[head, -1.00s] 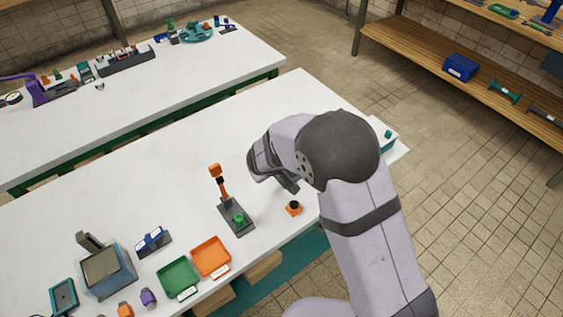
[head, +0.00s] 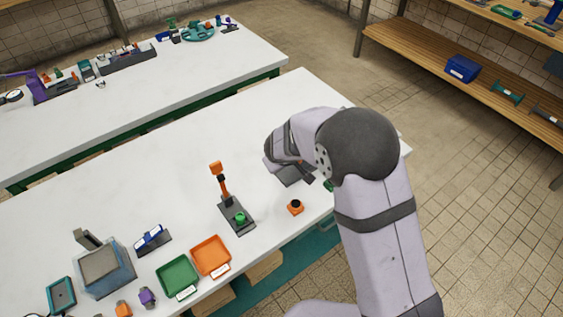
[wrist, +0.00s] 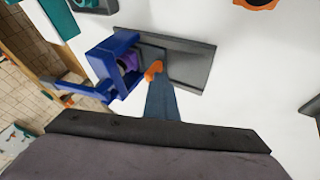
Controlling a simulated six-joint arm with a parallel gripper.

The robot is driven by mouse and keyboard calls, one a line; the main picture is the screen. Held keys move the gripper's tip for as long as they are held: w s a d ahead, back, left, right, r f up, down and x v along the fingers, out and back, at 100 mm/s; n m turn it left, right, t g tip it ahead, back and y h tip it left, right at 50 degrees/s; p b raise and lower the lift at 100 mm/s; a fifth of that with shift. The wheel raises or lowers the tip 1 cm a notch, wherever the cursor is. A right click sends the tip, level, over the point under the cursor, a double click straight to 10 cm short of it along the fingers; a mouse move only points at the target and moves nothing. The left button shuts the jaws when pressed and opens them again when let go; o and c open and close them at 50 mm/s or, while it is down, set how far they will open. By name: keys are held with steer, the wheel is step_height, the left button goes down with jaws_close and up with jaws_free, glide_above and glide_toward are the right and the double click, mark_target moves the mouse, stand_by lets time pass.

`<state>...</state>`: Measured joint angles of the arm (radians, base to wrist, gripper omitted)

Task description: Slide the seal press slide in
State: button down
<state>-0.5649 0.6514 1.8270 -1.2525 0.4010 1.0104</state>
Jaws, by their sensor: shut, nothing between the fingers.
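The seal press, as I take it, is a blue frame (wrist: 112,65) with a purple part (wrist: 127,62) inside it, on a dark grey base plate (wrist: 190,62) in the wrist view. My gripper (wrist: 157,84) is shut and empty. Its narrow blue-grey fingers point at the plate, beside the blue frame. A small orange piece (wrist: 153,70) shows at the fingertips; I cannot tell whether they touch it or whether it belongs to the slide. In the head view my wrist hides most of the press, and part of a dark plate (head: 297,178) shows beneath it.
An orange block with a black top (head: 295,207) and an orange-armed stand (head: 237,215) are nearby on the white bench. A green tray (head: 177,277) and an orange tray (head: 211,256) lie front left. The bench's right edge is close. The bench's middle left is clear.

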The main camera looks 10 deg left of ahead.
steer(key=shift+s+a+b, duration=0.15)
steer(key=shift+b, duration=0.2)
steer(key=s+a+b, duration=0.1)
steer(key=s+a, duration=0.1)
steer(key=s, duration=0.1)
steer(key=shift+a+r+b, duration=0.15)
steer(key=shift+a+b, duration=0.25)
steer(key=v, duration=0.9)
steer(key=shift+r+b, duration=0.25)
steer(key=shift+b, duration=0.05)
steer(key=shift+s+d, duration=0.1)
